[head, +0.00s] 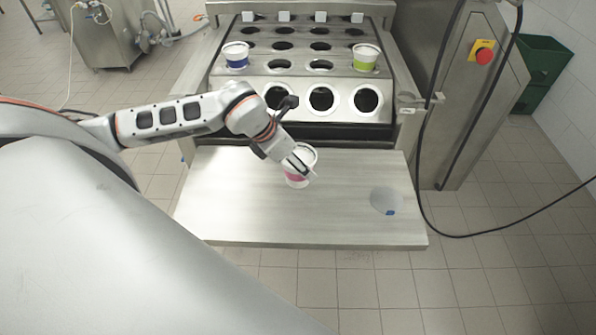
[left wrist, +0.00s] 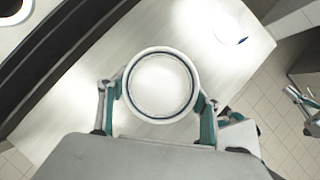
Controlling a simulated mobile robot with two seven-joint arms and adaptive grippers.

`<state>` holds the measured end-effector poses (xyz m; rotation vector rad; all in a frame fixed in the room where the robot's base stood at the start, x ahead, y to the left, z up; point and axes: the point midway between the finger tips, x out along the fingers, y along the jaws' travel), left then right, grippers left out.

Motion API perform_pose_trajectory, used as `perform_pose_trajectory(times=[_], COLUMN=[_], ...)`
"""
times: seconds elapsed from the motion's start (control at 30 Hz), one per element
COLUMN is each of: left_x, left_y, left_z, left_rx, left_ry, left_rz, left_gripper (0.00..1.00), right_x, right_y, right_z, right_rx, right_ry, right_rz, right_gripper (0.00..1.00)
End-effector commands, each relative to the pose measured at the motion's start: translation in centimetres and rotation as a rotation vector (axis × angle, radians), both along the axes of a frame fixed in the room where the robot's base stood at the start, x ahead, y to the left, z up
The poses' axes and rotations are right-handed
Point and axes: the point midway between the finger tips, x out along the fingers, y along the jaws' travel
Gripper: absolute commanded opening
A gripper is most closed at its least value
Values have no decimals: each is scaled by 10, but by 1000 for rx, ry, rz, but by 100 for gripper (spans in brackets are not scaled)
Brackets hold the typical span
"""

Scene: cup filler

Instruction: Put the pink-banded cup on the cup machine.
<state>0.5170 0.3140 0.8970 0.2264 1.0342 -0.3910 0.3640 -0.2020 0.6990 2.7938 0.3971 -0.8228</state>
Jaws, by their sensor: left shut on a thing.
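The white cup with a pink band (head: 297,179) is at the middle of the steel shelf in the head view; whether it touches the shelf I cannot tell. My left gripper (head: 302,167) is shut on it. In the left wrist view the round open rim of the cup (left wrist: 161,52) sits between the two fingers of my left gripper (left wrist: 160,105). The cup machine (head: 320,84) stands behind the shelf, with rows of round holes. Its front-row holes look empty. What looks like my right gripper (left wrist: 303,105) is partly cut off at the left wrist view's right edge.
A blue-banded cup (head: 236,57) and a green-banded cup (head: 366,59) sit in machine holes at left and right. A pale round item with a blue mark (head: 386,201) is on the shelf (head: 240,215) at right. A cabinet with a red button (head: 484,57) stands right.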

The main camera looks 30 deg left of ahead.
Motion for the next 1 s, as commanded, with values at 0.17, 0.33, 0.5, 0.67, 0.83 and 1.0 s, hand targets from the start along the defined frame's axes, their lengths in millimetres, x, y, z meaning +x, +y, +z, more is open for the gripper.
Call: perform_pose_trajectory(times=[0.17, 0.33, 0.5, 0.67, 0.83, 1.0], left_x=[-1, 0, 0, 0, 0, 0], left_y=[-1, -1, 0, 0, 0, 0], left_z=[-14, -38, -43, -43, -45, -45], left_rx=[-2, -1, 0, 0, 0, 0], left_ry=[1, 0, -3, -3, 0, 0], left_rz=[-1, 0, -2, -2, -1, -1], left_gripper=[33, 33, 33, 33, 80, 80], right_x=[0, 0, 0, -1, -1, -1], right_y=[0, 0, -1, -2, -2, -2], right_z=[2, 3, 2, -1, -2, -2], right_rx=[0, 0, -1, -3, -3, -3], right_ry=[-1, 0, 3, 5, 6, 6], right_rz=[0, 0, -2, -2, -2, -2], right_gripper=[0, 0, 0, 0, 0, 0])
